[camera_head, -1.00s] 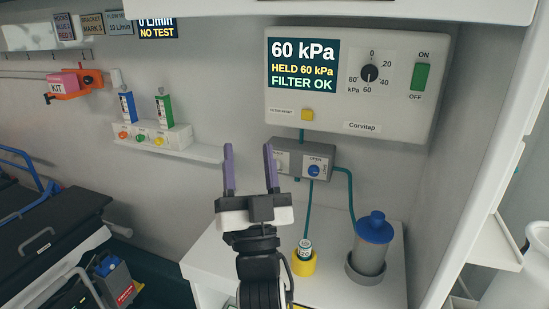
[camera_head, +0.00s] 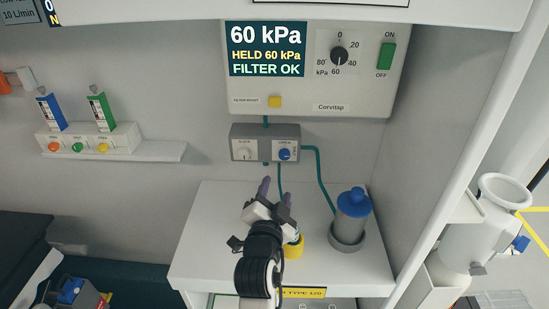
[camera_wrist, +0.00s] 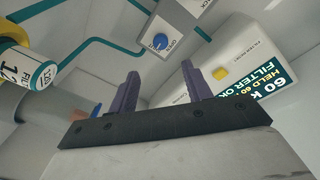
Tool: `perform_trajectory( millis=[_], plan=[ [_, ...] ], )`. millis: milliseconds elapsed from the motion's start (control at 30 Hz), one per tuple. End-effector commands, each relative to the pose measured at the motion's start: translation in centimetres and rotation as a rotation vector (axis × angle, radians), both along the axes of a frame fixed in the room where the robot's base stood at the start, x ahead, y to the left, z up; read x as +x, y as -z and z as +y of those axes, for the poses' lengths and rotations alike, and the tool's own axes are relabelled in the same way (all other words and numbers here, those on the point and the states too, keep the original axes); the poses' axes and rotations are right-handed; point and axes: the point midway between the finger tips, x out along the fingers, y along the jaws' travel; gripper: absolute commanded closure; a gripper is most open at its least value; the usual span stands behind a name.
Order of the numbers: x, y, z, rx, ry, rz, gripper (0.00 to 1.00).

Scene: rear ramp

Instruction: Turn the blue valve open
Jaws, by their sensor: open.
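The blue valve (camera_head: 284,154) is a small round blue knob on the right part of a grey wall box (camera_head: 243,130); a white knob (camera_head: 244,153) sits on its left part. In the wrist view the blue valve (camera_wrist: 160,41) shows ahead of the fingers, upper centre, with lettering around it. My gripper (camera_head: 276,188) has two purple fingers, apart and empty, below the box in the head view. The fingers also show in the wrist view (camera_wrist: 160,87). They are not touching the valve. Its exact turn position is too small to read.
A suction panel (camera_head: 330,95) above reads 60 kPa. Teal tubes run from the box to a blue-lidded canister (camera_head: 352,217). A yellow holder (camera_head: 293,246) stands partly behind my gripper on the white counter (camera_head: 200,240). A shelf with coloured knobs (camera_head: 150,152) is at left.

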Motion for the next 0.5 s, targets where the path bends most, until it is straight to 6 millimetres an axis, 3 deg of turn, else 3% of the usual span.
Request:
perform_trajectory(
  millis=[500],
  plan=[
    [2.1,0.6,-0.2,0.003,0.003,-0.007,0.51]
  ],
)
